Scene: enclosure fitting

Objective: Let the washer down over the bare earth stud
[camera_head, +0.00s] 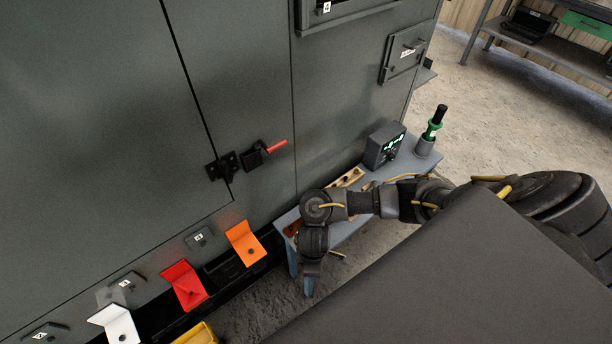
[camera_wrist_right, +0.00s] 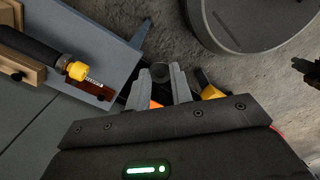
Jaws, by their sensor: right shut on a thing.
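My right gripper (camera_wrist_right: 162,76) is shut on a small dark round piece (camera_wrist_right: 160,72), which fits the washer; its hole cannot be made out. In the head view my right arm reaches over the blue-grey table, and the gripper's fingertips and the piece cannot be made out there. An orange angled plate (camera_head: 245,243), a red one (camera_head: 184,284) and a white one (camera_head: 116,324) stand along the cabinet's lower edge, each with a small dark spot. Which spot, if any, is the bare earth stud I cannot tell. My left gripper is not seen.
The blue-grey table (camera_head: 345,232) holds a dark meter box (camera_head: 384,145) and a green-collared tool (camera_head: 433,128). A yellow-collared tool (camera_wrist_right: 78,70) lies in a wooden rack beside my right gripper. The grey cabinet (camera_head: 90,130) walls off the left. Concrete floor lies right of the table.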

